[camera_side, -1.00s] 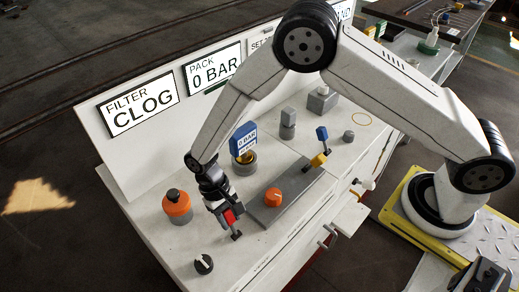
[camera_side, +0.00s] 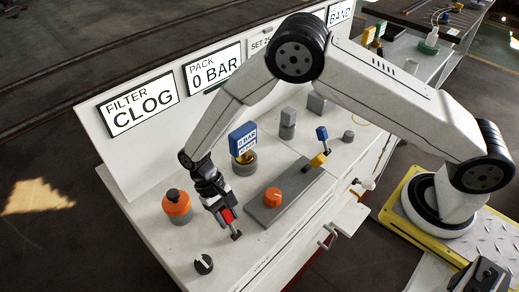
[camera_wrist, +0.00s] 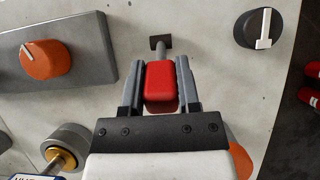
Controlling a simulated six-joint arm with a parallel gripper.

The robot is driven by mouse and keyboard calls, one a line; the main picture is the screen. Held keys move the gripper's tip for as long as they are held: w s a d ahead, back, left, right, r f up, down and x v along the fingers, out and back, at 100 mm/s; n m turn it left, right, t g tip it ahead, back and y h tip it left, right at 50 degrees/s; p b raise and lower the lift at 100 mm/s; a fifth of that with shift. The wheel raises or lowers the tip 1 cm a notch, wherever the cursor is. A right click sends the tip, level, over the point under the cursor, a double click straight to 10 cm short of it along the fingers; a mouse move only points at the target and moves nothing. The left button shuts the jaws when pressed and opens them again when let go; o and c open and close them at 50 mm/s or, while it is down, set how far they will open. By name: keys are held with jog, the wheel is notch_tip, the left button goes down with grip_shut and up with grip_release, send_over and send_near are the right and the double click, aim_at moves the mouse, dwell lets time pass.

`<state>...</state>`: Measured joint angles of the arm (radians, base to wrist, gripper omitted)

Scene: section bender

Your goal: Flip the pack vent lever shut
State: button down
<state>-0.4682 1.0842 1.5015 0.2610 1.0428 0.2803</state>
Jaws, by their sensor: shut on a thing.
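The vent lever has a red handle (camera_wrist: 160,88), a thin grey stem and a small black foot (camera_wrist: 160,42) on the pale bench top. My gripper (camera_wrist: 162,64) is shut on the red handle, with one grey finger on each side of it. In the side view the red handle (camera_side: 228,215) shows at the end of my gripper (camera_side: 224,212), and the black foot (camera_side: 236,236) is just below it. The lever leans over from its foot. The pack screen (camera_side: 213,70) reads 0 BAR.
An orange bottle-like part (camera_side: 176,203) stands left of my gripper. A black knob (camera_side: 204,264) sits in front. A grey plate with an orange knob (camera_side: 273,196) lies to the right. A blue 0 BAR gauge (camera_side: 243,139) stands behind. The filter screen (camera_side: 138,104) reads CLOG.

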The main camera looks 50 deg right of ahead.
jog(key=shift+w, duration=0.15)
jog(key=shift+c, duration=1.6)
grip_release()
jog(key=shift+v, duration=3.9)
